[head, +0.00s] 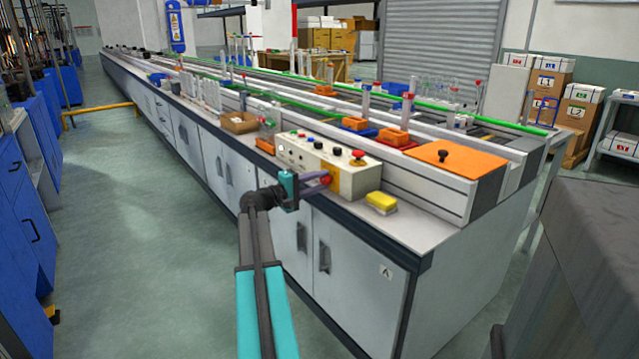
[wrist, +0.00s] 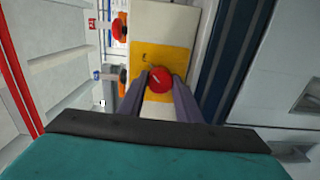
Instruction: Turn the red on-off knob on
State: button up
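The red knob (head: 327,181) is on the front face of a cream control box (head: 358,184). In the wrist view the red knob (wrist: 159,80) sits on a yellow plate (wrist: 178,60), with a pale mark on its face. My gripper (head: 322,181) reaches the box front from the left. In the wrist view my gripper (wrist: 160,84) has its two grey-purple fingers apart, one on each side of the knob. They are very close to its sides; whether they touch it cannot be told.
A red mushroom button (head: 358,157) and several small knobs are on the box top. A yellow sponge (head: 381,202) lies right of the box on the bench. Grey cabinet doors (head: 355,262) are below. The floor (head: 125,215) left of the bench is clear.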

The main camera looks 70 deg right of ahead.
jog(key=o, duration=0.5)
jog(key=shift+c, duration=0.2)
jog(key=shift+w+a, duration=0.1)
jog(key=p+v, duration=0.2)
jog(key=v, duration=1.1)
jog(key=shift+a, duration=0.3)
jog(key=shift+w, duration=0.15)
